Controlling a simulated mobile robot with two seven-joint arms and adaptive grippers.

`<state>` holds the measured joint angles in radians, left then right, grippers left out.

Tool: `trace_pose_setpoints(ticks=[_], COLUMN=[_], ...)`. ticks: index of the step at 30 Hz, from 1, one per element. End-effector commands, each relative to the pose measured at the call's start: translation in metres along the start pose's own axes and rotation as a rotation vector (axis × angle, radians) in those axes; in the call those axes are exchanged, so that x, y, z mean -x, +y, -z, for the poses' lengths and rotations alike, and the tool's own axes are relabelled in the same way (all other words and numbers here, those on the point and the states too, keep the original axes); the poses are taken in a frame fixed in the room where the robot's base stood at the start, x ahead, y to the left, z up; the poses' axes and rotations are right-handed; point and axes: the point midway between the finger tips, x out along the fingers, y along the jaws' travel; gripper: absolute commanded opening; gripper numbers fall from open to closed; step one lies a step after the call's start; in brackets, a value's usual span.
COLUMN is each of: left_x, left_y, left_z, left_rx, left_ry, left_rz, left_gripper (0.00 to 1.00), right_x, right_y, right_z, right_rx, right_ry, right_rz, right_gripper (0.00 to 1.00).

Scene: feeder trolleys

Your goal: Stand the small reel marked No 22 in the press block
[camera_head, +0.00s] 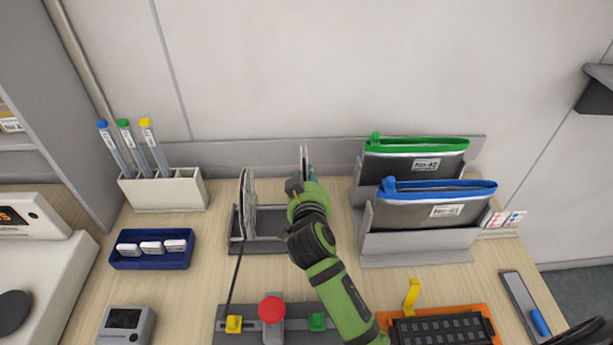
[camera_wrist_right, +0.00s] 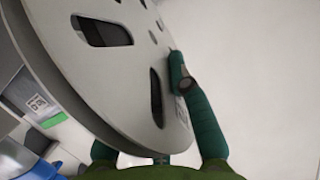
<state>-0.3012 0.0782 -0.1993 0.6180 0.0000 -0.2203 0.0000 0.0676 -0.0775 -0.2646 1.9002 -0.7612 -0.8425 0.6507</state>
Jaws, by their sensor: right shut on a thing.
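My right gripper (camera_head: 304,178) is shut on a thin pale reel (camera_head: 304,156), held up on edge above and behind the dark grey rack (camera_head: 278,239). In the right wrist view the reel (camera_wrist_right: 95,50) is a large white disc with dark slots, and the gripper (camera_wrist_right: 182,95) grips it near its rim. A small label is partly visible by the finger, but its number cannot be read. Another reel (camera_head: 248,205) stands upright in the rack's left part. A grey block (camera_head: 290,325) with a red knob (camera_head: 271,309) lies at the front, probably the press block. My left gripper is not visible.
Two pouches, green-edged (camera_head: 415,163) and blue-edged (camera_head: 432,212), stand in a holder at right. A pen holder (camera_head: 165,192) and blue tray (camera_head: 152,261) are at left. A dark strip runs from the standing reel to the yellow clamp (camera_head: 234,324).

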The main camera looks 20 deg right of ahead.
Motion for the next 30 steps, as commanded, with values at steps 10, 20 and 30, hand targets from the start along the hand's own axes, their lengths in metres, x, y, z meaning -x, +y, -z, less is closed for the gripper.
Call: trace_pose_setpoints(ticks=[10, 20, 30], left_x=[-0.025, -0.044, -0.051], left_y=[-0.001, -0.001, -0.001], left_z=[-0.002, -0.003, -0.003], left_rx=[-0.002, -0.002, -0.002], left_ry=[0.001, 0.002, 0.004], left_rz=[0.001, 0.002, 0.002], left_gripper=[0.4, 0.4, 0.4], right_x=[-0.007, -0.013, -0.015], right_y=[0.0, 0.0, 0.0], right_z=[-0.027, -0.048, -0.056], right_rx=[0.001, 0.0, 0.001], right_ry=[0.001, 0.001, 0.002], right_rz=[0.0, 0.0, 0.0], right_gripper=[0.0, 0.0, 0.0])
